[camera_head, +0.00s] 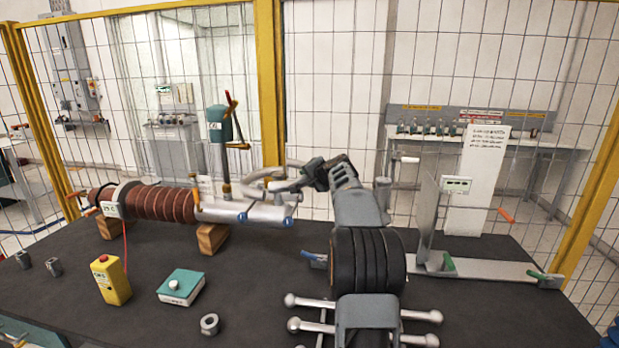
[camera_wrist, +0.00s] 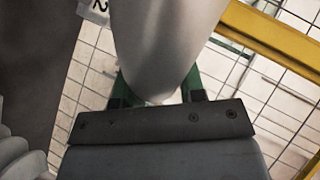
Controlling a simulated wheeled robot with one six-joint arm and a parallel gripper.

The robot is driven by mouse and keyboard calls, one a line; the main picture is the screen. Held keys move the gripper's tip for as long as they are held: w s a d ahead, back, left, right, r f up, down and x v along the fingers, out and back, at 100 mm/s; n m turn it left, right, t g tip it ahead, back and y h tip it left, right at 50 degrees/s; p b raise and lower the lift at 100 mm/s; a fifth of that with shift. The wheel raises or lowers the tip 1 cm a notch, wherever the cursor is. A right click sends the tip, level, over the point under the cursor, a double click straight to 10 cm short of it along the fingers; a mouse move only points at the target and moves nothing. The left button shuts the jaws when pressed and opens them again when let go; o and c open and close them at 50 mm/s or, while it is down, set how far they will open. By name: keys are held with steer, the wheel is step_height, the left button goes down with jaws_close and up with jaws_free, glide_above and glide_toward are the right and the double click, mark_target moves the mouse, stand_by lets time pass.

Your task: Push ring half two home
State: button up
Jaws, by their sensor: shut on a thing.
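My gripper (camera_head: 318,173) is at the right end of the bushing, where dark arm parts cover much of it. In the wrist view its green fingers (camera_wrist: 158,97) are shut on a smooth silver-grey curved piece, which I take to be ring half two (camera_wrist: 165,45). A curved grey piece (camera_head: 290,181) shows beside the gripper in the head view, close to the silver tube (camera_head: 240,212) of the bushing. A white tag with a "2" (camera_wrist: 97,7) shows at the top left of the wrist view. I cannot tell whether the ring half is fully seated.
The brown ribbed bushing (camera_head: 165,204) lies on wooden blocks (camera_head: 212,238) on the dark table (camera_head: 250,290). A yellow box (camera_head: 111,280), a teal box (camera_head: 180,287) and a nut (camera_head: 209,324) lie in front. A thin upright plate (camera_head: 428,215) stands at right. Mesh fencing is behind.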

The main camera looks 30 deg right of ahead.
steer(key=shift+f+b, duration=1.55)
steer(key=o, duration=1.1)
steer(key=shift+s, duration=0.15)
steer(key=b+v, duration=0.2)
steer(key=v, duration=1.1)
steer(key=shift+s+r+b, duration=0.2)
steer(key=shift+s+b, duration=0.05)
steer(key=shift+b, duration=0.1)
